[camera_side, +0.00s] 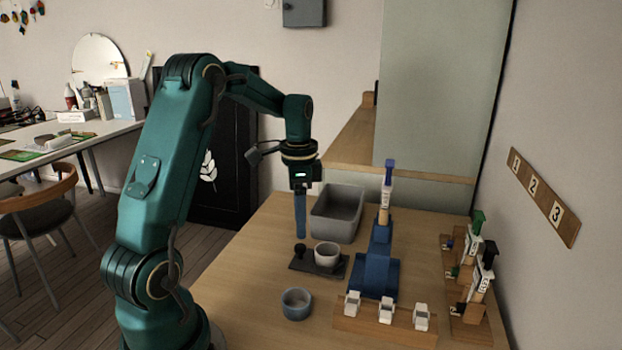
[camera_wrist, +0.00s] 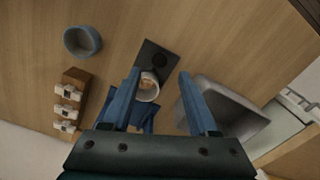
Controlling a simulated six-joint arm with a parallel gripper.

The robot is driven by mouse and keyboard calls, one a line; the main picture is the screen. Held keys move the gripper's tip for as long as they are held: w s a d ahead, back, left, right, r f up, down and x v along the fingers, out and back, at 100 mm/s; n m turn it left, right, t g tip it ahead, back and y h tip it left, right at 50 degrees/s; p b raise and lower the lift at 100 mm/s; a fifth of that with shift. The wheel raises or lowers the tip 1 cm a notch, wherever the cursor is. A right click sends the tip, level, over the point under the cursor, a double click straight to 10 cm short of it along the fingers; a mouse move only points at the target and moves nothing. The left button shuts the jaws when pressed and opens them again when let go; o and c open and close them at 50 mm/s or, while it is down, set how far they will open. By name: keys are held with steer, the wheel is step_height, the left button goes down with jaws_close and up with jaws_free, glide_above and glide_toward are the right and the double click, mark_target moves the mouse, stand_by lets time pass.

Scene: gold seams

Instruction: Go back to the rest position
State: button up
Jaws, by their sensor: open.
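My gripper (camera_side: 300,215) hangs from the teal arm, pointing down above the table, left of the grey bin in the side view. In the wrist view its two blue fingers (camera_wrist: 156,84) are spread apart with nothing held between them. Below them in that view, a white cup (camera_wrist: 148,92) stands on a dark tray (camera_wrist: 151,54). The cup (camera_side: 327,255) and dark tray (camera_side: 303,267) also show in the side view, with a dark knob on the tray. The fingers look clear of the cup.
A grey bin (camera_side: 338,212) stands behind the tray. A blue stand (camera_side: 375,272) holds an upright tool. A blue-grey bowl (camera_side: 296,304), a wooden rack (camera_side: 386,320) with white clips and a rack (camera_side: 470,300) of labelled tubes stand nearer the front and right. A wall bounds the right.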

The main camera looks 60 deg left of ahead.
steer(key=shift+d, duration=0.1)
steer(key=s+d+r+m+t+y, duration=0.1)
steer(key=s+d+r+m+t, duration=0.15)
steer(key=d+r, duration=0.8)
steer(key=s+d+f+n+t+h, duration=0.1)
steer(key=s+d+f+n+t, duration=0.2)
steer(key=s+d+n, duration=0.4)
steer(key=shift+s+d+f, duration=0.2)
steer(key=shift+s+d, duration=0.25)
steer(key=shift+s, duration=0.55)
